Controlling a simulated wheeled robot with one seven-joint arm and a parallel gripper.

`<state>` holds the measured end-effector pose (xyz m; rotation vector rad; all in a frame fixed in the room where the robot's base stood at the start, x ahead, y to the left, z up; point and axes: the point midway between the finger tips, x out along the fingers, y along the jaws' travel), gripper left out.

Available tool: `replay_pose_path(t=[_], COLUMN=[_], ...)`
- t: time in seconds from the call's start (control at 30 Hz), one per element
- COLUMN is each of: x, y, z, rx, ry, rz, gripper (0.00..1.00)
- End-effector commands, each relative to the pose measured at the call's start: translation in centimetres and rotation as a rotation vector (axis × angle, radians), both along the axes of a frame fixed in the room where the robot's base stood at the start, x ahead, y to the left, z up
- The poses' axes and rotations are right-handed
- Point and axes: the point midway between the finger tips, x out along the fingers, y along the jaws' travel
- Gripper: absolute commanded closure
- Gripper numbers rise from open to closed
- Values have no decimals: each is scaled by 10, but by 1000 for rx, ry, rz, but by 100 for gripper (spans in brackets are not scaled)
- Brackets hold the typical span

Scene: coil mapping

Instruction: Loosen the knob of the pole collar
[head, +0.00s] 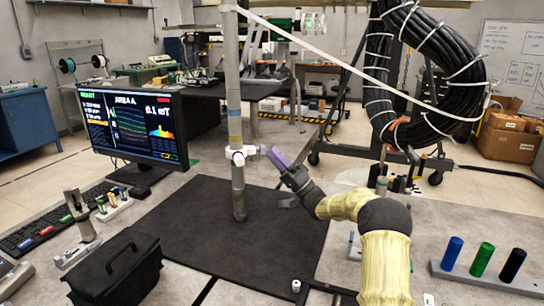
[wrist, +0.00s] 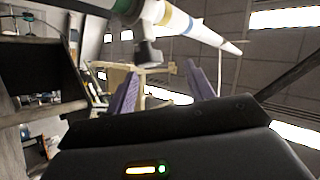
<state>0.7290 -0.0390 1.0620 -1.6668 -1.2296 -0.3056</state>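The grey pole (head: 235,100) stands upright on the dark mat, with blue and yellow bands partway up. A white collar (head: 237,152) is around it below the bands, with a small knob (head: 259,150) on its right side. My gripper (head: 273,153), with purple fingers, is just right of the knob and points toward it. In the wrist view my gripper (wrist: 162,68) is open, its two fingers well apart. The pole (wrist: 205,34) crosses the top there, and a grey knob-like part (wrist: 148,53) shows between the fingers, nearer the left one. I cannot tell whether they touch.
A monitor (head: 130,120) and keyboard (head: 60,217) are left of the pole, with a black bag (head: 112,268) in front. A thick cable coil (head: 430,65) hangs at right, and a white strap (head: 330,57) runs toward it from the pole top. The dark mat (head: 275,235) is mostly clear.

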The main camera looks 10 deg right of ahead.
Motion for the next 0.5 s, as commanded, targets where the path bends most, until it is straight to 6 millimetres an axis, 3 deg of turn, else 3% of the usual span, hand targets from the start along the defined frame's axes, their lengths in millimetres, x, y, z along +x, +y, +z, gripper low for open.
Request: replay_pose_path(t=[0.5], x=[-13], y=[-17], z=[-22], rx=[-1], ry=[2], rz=[0], gripper=[47])
